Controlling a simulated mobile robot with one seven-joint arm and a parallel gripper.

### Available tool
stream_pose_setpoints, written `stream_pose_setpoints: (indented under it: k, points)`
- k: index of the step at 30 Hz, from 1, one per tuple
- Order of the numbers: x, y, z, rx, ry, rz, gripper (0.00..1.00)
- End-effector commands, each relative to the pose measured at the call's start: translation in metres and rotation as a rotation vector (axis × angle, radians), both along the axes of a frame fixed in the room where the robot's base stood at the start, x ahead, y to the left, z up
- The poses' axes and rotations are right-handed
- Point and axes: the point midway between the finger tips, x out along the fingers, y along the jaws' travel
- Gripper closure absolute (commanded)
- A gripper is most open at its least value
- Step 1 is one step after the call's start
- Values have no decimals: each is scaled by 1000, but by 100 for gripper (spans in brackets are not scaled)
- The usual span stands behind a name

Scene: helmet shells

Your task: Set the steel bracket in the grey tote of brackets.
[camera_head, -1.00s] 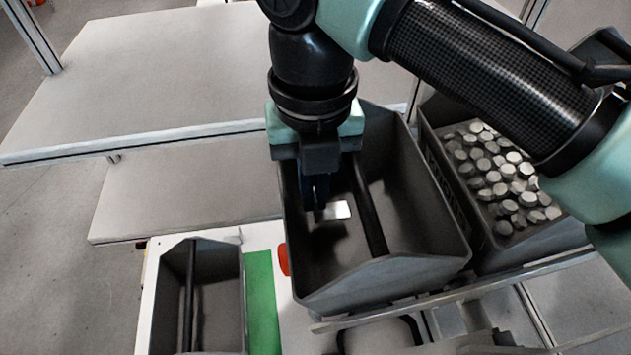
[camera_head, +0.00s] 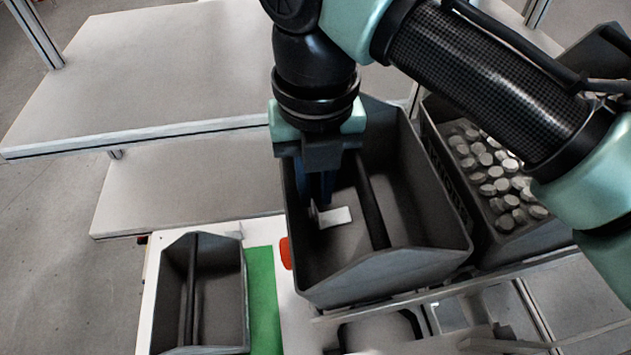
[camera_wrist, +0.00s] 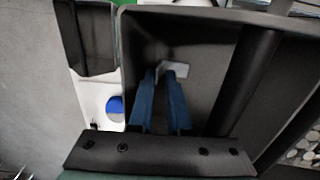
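The steel bracket (camera_head: 335,217) is a small, bright, flat piece inside the large grey tote (camera_head: 395,277), left of the dark bar that runs along it. It also shows in the wrist view (camera_wrist: 175,69), just past the fingertips. My gripper (camera_head: 318,202) points down into the same side of the tote. Its blue fingers (camera_wrist: 161,76) stand apart with a gap between them, and the bracket lies at their tips. The bracket seems to rest on or close to the tote floor. Part of it is hidden by the fingers.
A smaller grey tote (camera_head: 240,300) stands at left beside a green strip (camera_head: 263,300). A red round thing (camera_head: 286,253) is by the large tote. A tote with several metal discs (camera_head: 497,175) stands at right. The pale tables (camera_head: 160,75) behind are clear.

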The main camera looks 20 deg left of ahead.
Motion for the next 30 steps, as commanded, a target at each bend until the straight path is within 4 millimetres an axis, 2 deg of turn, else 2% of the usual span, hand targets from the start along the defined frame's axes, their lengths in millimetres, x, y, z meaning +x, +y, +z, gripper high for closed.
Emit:
stream_pose_setpoints:
  k: [1,8,11,21,25,30]
  points:
    - [-6,0,-11,-5,25,4,84]
    - [-5,0,0,-7,23,3,84]
    - [-4,1,17,-5,21,4,84]
    - [-3,0,96,-5,15,4,84]
    - [-2,-1,115,-8,13,2,84]
    - [-3,-1,125,-8,15,3,84]
